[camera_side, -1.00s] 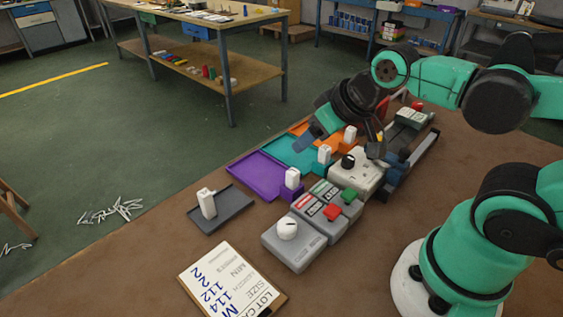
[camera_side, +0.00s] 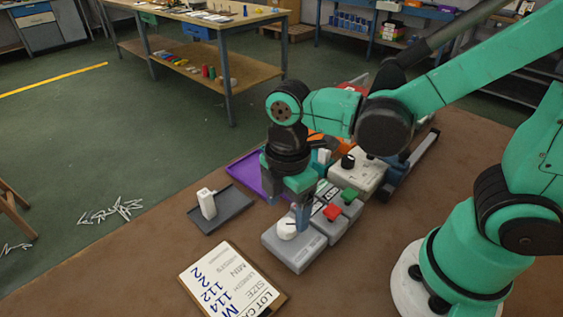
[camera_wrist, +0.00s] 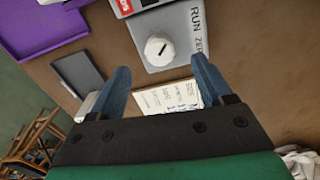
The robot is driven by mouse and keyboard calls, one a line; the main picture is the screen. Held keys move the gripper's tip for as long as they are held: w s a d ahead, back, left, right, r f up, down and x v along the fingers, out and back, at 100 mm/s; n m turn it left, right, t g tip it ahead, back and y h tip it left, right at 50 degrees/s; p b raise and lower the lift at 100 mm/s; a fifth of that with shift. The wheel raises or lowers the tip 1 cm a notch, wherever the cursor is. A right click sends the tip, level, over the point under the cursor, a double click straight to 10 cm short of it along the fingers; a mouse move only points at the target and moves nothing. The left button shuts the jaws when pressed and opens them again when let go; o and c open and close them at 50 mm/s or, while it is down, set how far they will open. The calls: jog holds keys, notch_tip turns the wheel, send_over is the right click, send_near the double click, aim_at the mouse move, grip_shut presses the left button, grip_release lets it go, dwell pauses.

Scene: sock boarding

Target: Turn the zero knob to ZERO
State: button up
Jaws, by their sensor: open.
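The zero knob is a white round knob (camera_side: 286,229) on a grey box (camera_side: 285,256). In the wrist view the knob (camera_wrist: 159,50) lies ahead of the fingertips, and the box face (camera_wrist: 182,30) carries RUN and a partly cut-off ZE... label along its right side. A short dark mark on the knob slants to the upper right, on the RUN side. My gripper (camera_side: 300,218) points down beside the knob in the side view. In the wrist view its two blue fingers (camera_wrist: 163,78) are wide apart with nothing between them.
A clipboard (camera_side: 232,280) with a lot card lies in front of the box. A dark tray (camera_side: 232,213) with a white tag stands at left. A red button (camera_side: 332,213) and a green button (camera_side: 350,193) sit behind the box, near a pale box with a black knob (camera_side: 347,161).

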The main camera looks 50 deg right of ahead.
aim_at(287, 224)
jog(key=shift+f, duration=2)
grip_shut()
